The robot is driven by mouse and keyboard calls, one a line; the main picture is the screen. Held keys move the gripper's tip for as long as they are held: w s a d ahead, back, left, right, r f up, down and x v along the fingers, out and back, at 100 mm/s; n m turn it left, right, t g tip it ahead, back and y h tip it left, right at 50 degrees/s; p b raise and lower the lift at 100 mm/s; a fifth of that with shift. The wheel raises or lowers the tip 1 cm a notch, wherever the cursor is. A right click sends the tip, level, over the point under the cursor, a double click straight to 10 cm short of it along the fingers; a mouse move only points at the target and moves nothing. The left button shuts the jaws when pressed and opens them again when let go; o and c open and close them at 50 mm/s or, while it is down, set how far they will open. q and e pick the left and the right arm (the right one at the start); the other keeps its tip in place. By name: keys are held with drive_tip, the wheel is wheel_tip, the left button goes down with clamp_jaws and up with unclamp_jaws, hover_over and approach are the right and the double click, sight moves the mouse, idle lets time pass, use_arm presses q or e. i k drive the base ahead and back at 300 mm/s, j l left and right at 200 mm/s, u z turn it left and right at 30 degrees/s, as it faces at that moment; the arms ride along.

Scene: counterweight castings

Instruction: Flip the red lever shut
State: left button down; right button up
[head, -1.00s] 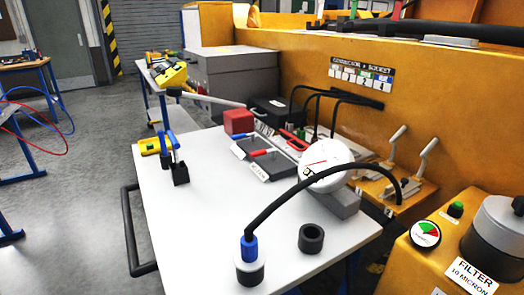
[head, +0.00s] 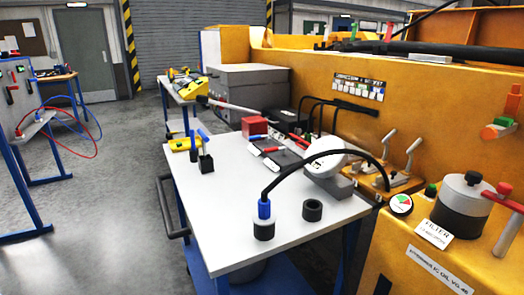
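A red lever-like handle (head: 502,197) sits on top of a grey post at the right edge, beside the grey filter canister (head: 462,203). Its right end is cut off by the frame. A smaller upright red piece (head: 513,100) stands above an orange block on the yellow machine's wall. Red-handled items also lie on the white table. I cannot tell which of these is the task's red lever. Neither of my grippers is in view.
A white table (head: 225,225) holds a gauge (head: 325,161), a black hose with blue fitting (head: 264,209), a red box (head: 255,126) and tools. The yellow machine (head: 330,70) stands along the right. A control panel (head: 14,100) is at far left. Open floor lies between.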

sight(276, 149)
drive_tip(key=z, duration=1.6)
drive_tip(key=k+j, duration=0.1)
drive_tip(key=j, duration=1.1)
drive_tip(key=k+j, duration=0.15)
drive_tip(key=j, duration=0.45)
drive_tip(key=k+j, duration=0.1)
drive_tip(key=j, duration=0.5)
drive_tip(key=k+j, duration=0.1)
drive_tip(key=j, duration=1.05)
drive_tip(key=k+j, duration=0.15)
drive_tip(key=j, duration=0.45)
